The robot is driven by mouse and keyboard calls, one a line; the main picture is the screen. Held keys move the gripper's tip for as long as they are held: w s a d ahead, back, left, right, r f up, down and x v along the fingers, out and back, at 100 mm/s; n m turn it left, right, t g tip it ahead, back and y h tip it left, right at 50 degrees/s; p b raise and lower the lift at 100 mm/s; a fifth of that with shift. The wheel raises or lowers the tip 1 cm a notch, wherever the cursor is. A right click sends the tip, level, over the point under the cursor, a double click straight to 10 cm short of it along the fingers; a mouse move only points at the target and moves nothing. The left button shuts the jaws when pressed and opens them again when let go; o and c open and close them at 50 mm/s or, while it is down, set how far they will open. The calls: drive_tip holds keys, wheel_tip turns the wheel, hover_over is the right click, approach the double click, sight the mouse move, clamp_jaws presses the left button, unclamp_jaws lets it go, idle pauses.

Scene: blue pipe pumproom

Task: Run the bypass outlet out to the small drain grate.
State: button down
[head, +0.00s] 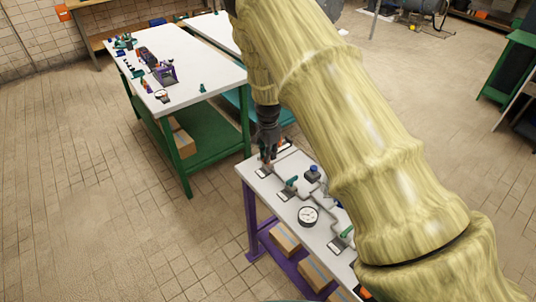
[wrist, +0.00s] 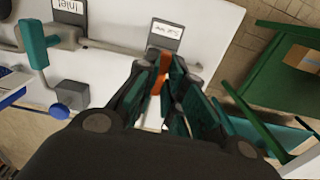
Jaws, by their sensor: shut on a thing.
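My gripper (head: 268,152) reaches down to the far left end of a white bench with purple legs. In the wrist view my gripper (wrist: 166,92) is shut on a narrow orange piece (wrist: 158,75), probably a handle; the fingers hide much of it. A label card (wrist: 167,34) lies just beyond it, its small upside-down text hard to read. A teal-handled valve (wrist: 38,45) stands on the pipework to the left, near a card reading "Inlet" (wrist: 70,10). I cannot make out a drain grate in either view.
The bench pipework holds a round gauge (head: 308,216), a teal valve handle (head: 291,181) and a blue knob (head: 314,169). A green-legged table (head: 200,62) with small parts stands behind to the left. My arm covers the right of the bench. Tiled floor lies open at left.

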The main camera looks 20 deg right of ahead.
drive_tip(key=c, duration=1.5)
unclamp_jaws()
drive_tip(key=shift+r, duration=0.15)
wheel_tip(320, 180, up, 12)
drive_tip(key=shift+f, duration=0.1)
